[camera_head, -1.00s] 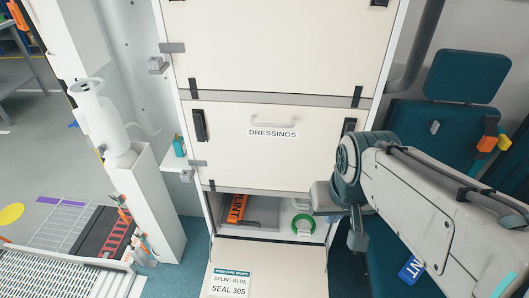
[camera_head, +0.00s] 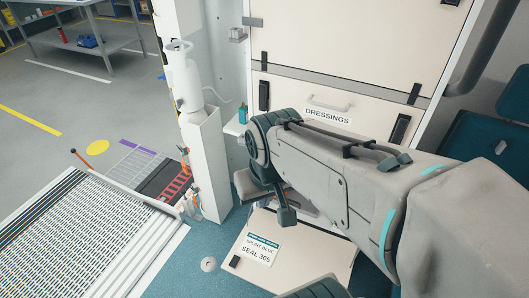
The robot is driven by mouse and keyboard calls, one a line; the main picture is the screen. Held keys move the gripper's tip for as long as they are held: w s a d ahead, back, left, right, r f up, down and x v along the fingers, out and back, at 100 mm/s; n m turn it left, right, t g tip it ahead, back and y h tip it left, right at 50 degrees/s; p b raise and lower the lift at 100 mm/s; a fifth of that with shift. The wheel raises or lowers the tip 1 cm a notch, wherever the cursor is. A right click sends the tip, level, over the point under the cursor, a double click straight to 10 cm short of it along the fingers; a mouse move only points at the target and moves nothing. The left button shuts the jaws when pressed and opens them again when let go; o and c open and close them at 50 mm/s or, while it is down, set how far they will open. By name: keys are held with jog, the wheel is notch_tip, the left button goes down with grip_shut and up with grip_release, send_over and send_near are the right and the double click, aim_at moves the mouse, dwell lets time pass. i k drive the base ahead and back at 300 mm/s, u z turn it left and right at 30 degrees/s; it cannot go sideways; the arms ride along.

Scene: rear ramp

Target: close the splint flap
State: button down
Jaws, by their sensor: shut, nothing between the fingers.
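The splint flap (camera_head: 316,252) is a cream panel labelled "SPLINT BLUE" and "SEAL 305". It is folded down and open at the bottom of the cabinet, with its inner end partly behind my arm. A small dark latch (camera_head: 235,262) sits near its left corner. My arm crosses from the lower right and hides most of the opening above the flap. I cannot make out my gripper's fingertips in this view. Whether any part of my arm touches the flap is hidden.
The closed dressings panel (camera_head: 345,105) stands above the flap. A white post (camera_head: 205,150) stands to the left, with a perforated ramp (camera_head: 85,240) beyond it. A small white roll (camera_head: 208,264) lies on the blue floor left of the flap. Teal seating (camera_head: 490,120) is at the right.

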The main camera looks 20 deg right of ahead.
aim_at(278, 260)
jog(key=u, duration=0.1)
jog(key=i, duration=0.85)
jog(key=z, duration=3)
jog(key=k, duration=1)
jog(key=u, duration=1.2)
